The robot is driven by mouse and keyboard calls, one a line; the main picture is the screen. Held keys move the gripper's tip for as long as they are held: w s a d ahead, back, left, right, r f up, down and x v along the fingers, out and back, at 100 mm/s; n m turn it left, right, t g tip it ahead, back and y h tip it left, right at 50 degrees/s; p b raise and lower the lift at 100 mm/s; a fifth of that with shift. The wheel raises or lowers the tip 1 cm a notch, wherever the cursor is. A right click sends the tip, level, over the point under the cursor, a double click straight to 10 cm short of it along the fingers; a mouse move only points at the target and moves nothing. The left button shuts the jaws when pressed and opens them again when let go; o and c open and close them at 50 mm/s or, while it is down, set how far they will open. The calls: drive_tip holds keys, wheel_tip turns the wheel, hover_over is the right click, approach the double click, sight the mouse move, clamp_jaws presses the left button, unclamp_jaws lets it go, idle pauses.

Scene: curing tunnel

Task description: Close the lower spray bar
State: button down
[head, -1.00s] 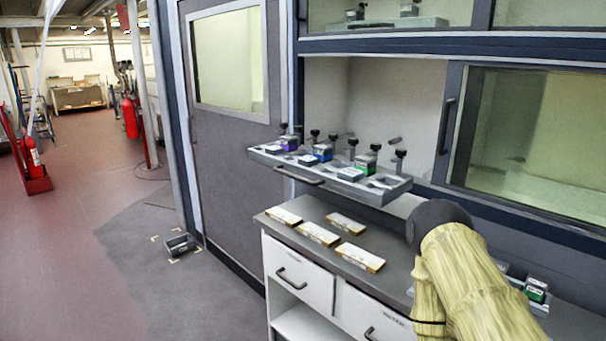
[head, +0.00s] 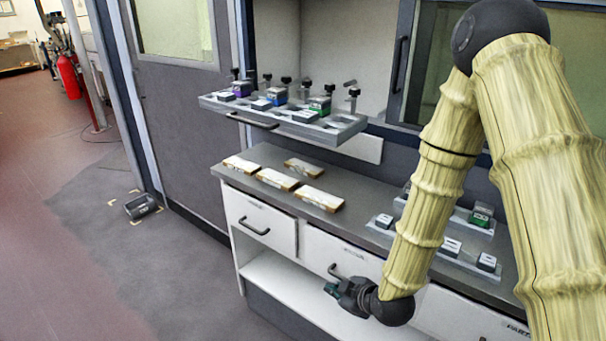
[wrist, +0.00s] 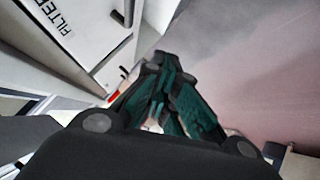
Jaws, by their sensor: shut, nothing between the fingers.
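The lower spray bar (head: 312,136) is a long grey rail that juts out of the booth opening above the counter in the head view. It has a dark bar handle (head: 252,122) on its front, black-knobbed fittings along its back edge, and small blocks with purple, blue and green on it. My gripper (head: 331,288) hangs low in front of the white drawers, well below the bar and apart from it. Its teal fingers are together and empty. In the wrist view the gripper (wrist: 160,70) points past a drawer front; the bar does not show there.
The grey counter (head: 375,195) holds several flat wood-edged panels (head: 318,199) and, at right, trays with small blocks, partly behind my arm. White drawers (head: 258,220) with dark handles sit below. A small dark bin (head: 140,206) stands on the open floor at left.

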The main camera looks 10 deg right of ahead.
drive_tip(key=w+a+r+n+t+y, duration=0.1)
drive_tip(key=w+r+n+t+y, duration=0.2)
drive_tip(key=r, duration=0.8)
drive_tip(key=w+a+r+n+t+y, duration=0.1)
drive_tip(key=w+r+n, duration=0.35)
drive_tip(key=r, duration=0.65)
drive_tip(key=w+a+r+n+t+y, duration=0.1)
drive_tip(key=w+r+n+t, duration=0.3)
drive_tip(key=r, duration=0.7)
drive_tip(key=w+a+g+p, duration=0.1)
drive_tip(key=w+a+p, duration=0.1)
drive_tip(key=w, duration=0.8)
drive_tip(key=shift+a+f+n+g+p, duration=0.2)
drive_tip(key=shift+a+n+g+p, duration=0.2)
drive_tip(key=shift+p, duration=0.2)
drive_tip(key=shift+w+d, duration=0.1)
drive_tip(key=shift+d, duration=0.05)
drive_tip(key=w+d+b, duration=0.5)
drive_tip(key=w+d, duration=1)
drive_tip(key=shift+w+d, duration=0.3)
drive_tip(key=shift+d, duration=0.05)
drive_tip(key=shift+a, duration=0.1)
